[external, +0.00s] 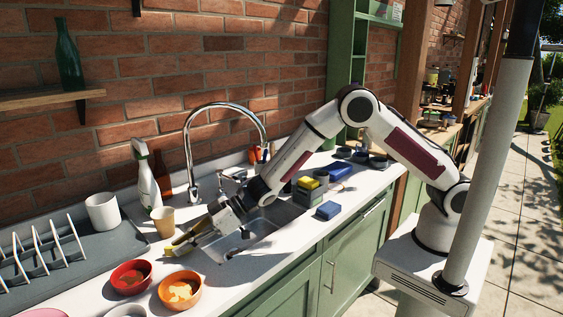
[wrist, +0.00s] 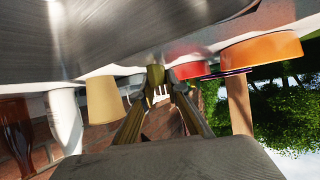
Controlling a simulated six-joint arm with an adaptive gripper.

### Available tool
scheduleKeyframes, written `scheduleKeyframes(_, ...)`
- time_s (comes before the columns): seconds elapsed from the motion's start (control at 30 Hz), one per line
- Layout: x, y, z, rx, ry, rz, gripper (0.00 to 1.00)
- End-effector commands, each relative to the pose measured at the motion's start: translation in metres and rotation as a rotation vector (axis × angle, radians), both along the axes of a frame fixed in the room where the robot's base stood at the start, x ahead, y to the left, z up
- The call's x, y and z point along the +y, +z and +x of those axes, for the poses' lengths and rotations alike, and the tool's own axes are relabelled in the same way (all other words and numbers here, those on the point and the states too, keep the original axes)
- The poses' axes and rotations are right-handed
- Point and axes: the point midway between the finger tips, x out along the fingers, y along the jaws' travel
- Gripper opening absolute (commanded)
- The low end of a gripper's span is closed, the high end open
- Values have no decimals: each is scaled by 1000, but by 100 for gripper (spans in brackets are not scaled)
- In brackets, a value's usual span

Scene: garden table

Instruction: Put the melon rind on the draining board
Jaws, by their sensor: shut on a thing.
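The melon rind appears as a yellow-green piece (external: 178,244) at the tip of my gripper (external: 192,238), over the counter at the left edge of the sink. In the wrist view a small olive-coloured end of it (wrist: 155,74) shows between my fingertips. My gripper is shut on it, and the fingers hide part of it. Whether it touches the counter cannot be told. The grey draining board (external: 92,247) lies to the left, with a white dish rack (external: 42,250) and a white mug (external: 103,211) on it.
A tan cup (external: 163,221) and a spray bottle (external: 147,182) stand behind my gripper. A red bowl (external: 131,277) and an orange bowl (external: 180,290) stand in front of it.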

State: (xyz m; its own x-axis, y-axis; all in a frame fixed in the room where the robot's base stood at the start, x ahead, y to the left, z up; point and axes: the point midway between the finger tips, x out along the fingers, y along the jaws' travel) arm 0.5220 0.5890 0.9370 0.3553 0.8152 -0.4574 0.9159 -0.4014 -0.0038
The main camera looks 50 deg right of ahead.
Motion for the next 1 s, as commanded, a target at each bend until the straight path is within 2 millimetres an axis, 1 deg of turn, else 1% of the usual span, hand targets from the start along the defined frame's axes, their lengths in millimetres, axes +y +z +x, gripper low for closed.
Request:
scheduleKeyframes(0.67, 0, -8, 0, 0, 0, 1, 0)
scheduleKeyframes(0.7, 0, -8, 0, 0, 0, 1, 17)
scheduleKeyframes(0.77, 0, -8, 0, 0, 0, 1, 32)
scheduleKeyframes(0.8, 0, -8, 0, 0, 0, 1, 34)
scheduleKeyframes(1.0, 0, -8, 0, 0, 0, 0, 34)
